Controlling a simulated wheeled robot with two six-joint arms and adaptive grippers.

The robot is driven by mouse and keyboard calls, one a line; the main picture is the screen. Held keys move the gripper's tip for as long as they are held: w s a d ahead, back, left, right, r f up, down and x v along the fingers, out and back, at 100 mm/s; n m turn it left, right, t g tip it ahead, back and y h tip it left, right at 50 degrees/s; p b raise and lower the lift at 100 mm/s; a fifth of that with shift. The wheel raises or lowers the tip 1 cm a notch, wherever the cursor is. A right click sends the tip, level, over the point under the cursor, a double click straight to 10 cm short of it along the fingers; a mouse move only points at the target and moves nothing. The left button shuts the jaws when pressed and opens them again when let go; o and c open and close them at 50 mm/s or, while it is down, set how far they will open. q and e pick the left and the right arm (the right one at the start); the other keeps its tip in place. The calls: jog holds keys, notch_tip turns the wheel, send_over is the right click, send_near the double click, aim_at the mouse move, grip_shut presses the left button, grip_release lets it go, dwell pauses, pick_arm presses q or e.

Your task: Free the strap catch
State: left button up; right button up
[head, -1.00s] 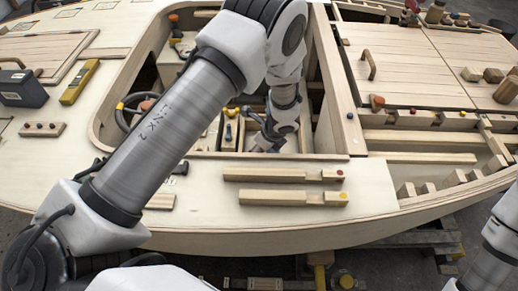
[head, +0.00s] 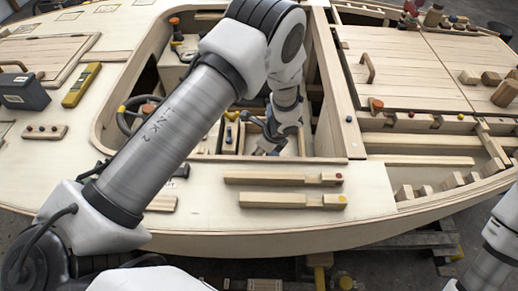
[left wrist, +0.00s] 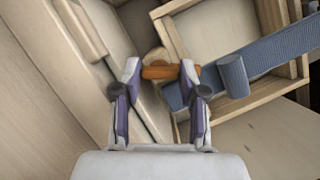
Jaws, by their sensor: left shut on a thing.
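In the left wrist view an orange-brown wooden catch (left wrist: 158,72) lies crosswise between the fingertips of my left gripper (left wrist: 163,76). The gripper is shut on it. A pale round wooden piece (left wrist: 157,56) shows just behind the catch. A blue strap (left wrist: 275,50) runs over an open wooden box, and a rolled blue part (left wrist: 233,76) stands on it, right of the gripper. In the head view my left gripper (head: 268,150) reaches down into the hull opening, and its fingertips are too small to read. My right gripper is out of view.
The wooden box (left wrist: 292,87) has raised walls close to the right finger. A plywood wall (left wrist: 50,65) with a batten stands left. On deck lie two wooden bars (head: 265,199), a yellow level (head: 82,84) and a dark box (head: 22,88). The hull opening's rim surrounds my left arm.

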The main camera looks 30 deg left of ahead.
pick_arm(q)
jog(key=shift+n+g, duration=0.4)
jog(key=shift+n, duration=0.8)
jog(key=shift+w+n+g+h, duration=0.1)
jog(key=shift+n+g+h, duration=0.35)
jog(key=shift+n, duration=1.15)
jog(key=shift+g, duration=0.25)
jog(key=o, duration=1.1)
jog(key=shift+o, duration=0.2)
jog(key=v, duration=1.2)
jog(key=shift+d, duration=0.15)
